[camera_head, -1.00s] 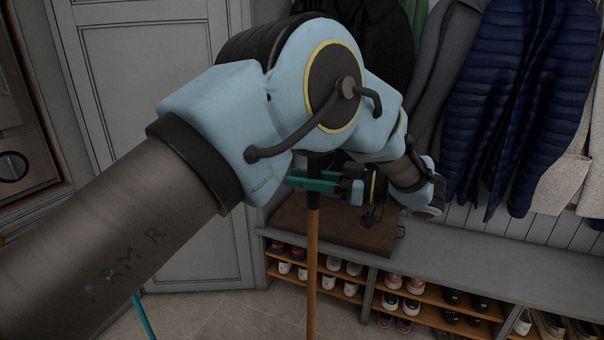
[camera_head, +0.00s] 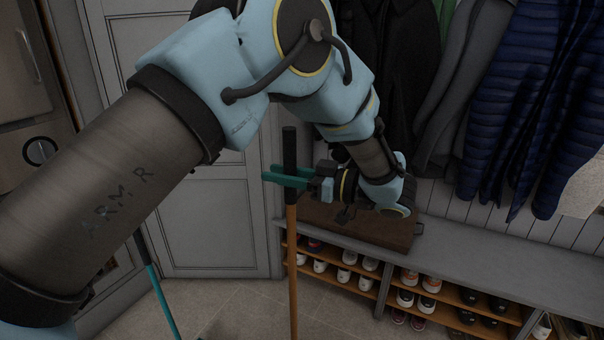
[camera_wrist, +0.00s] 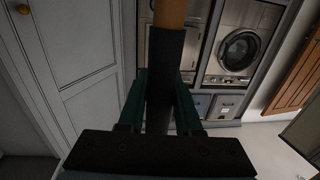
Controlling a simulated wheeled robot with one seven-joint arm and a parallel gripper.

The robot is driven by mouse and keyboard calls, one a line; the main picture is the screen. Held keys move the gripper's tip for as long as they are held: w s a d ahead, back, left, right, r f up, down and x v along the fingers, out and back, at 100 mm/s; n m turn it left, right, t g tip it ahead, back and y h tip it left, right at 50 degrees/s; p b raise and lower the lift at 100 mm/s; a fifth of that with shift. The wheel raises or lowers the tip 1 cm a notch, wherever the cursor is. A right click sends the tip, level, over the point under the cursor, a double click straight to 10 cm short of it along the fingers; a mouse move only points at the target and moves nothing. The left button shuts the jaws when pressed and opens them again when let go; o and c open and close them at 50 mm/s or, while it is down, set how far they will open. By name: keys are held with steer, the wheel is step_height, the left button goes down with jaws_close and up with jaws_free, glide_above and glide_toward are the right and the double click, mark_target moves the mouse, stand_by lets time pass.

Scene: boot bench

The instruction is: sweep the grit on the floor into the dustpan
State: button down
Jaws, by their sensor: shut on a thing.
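My gripper (camera_head: 286,178), with green fingers, is shut on an upright long handle. The handle has a black grip (camera_head: 289,148) and a wooden shaft (camera_head: 292,262) that runs down out of the picture, so its lower end is hidden. In the wrist view the black grip (camera_wrist: 165,75) stands between my green fingers (camera_wrist: 158,100), with the wooden shaft (camera_wrist: 170,12) beyond it. A thin teal pole (camera_head: 160,293) leans at the lower left; its lower end is out of view. I see no grit and no dustpan pan in either view.
A grey bench (camera_head: 450,264) with shoe shelves below stands at the right, with a brown case (camera_head: 375,228) on it. Coats (camera_head: 530,110) hang above. A grey door (camera_head: 215,225) is behind. Bare tiled floor (camera_head: 235,305) shows in front. The wrist view shows a washing machine (camera_wrist: 240,52).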

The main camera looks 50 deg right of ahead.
steer(key=shift+w+a+m+h, duration=0.7)
steer(key=shift+w+a, duration=1.7)
steer(key=shift+w, duration=3.3)
steer(key=shift+w+a+m+h, duration=0.45)
steer(key=shift+w+a+h, duration=1.3)
steer(key=shift+w, duration=3.95)
steer(key=shift+w+a+m+h, duration=0.15)
steer(key=shift+w+a+m, duration=0.4)
steer(key=shift+w+a, duration=3.85)
steer(key=shift+t, duration=0.4)
steer(key=shift+s+d+r+p, duration=0.2)
steer(key=shift+d+r+p, duration=0.2)
steer(key=shift+d+r, duration=0.3)
steer(key=shift+s+d+r+p, duration=0.25)
steer(key=shift+d+r+p, duration=0.2)
steer(key=shift+r, duration=0.35)
steer(key=shift+s+d+r+p, duration=0.2)
steer(key=shift+d+r+p, duration=0.2)
steer(key=shift+d+r, duration=0.3)
steer(key=shift+a, duration=0.1)
